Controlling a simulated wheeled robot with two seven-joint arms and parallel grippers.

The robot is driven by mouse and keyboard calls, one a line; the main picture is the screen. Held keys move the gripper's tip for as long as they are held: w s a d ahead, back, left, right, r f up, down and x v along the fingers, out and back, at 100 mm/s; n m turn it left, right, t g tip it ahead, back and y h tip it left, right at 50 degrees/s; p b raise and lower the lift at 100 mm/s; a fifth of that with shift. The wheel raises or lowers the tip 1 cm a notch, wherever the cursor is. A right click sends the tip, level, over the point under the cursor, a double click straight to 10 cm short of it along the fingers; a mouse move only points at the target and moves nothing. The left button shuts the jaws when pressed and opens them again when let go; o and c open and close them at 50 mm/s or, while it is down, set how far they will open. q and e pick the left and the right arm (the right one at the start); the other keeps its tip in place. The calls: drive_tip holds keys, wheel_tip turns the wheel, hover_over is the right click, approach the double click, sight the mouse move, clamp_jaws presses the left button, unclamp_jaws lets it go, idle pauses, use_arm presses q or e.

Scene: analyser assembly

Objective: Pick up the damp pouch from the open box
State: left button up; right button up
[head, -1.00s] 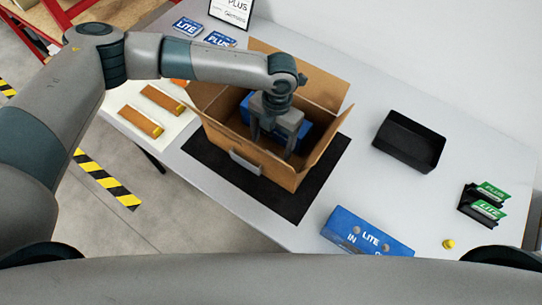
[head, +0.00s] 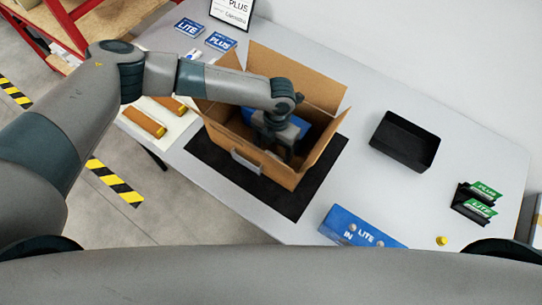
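The open cardboard box (head: 316,149) stands on a black mat with its flaps up. A blue object (head: 302,126) is inside it, partly covered by my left gripper. My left gripper (head: 276,153) reaches down into the box near its front wall, and its fingertips are hidden behind that wall. I cannot tell whether it is open or shut. I cannot make out the damp pouch; the box's inside is largely covered by the gripper and the front wall. My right gripper is not in view.
The black mat (head: 222,171) lies under the box. A black tray (head: 405,142) stands to the right. A blue LITE unit (head: 358,231), a yellow knob (head: 441,240) and green cards (head: 480,207) are farther right. The table between the box and the tray is clear.

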use_arm(q)
drive_tip(key=shift+s+a+f, duration=0.1)
drive_tip(key=shift+f, duration=0.9)
drive_tip(key=c, duration=1.1)
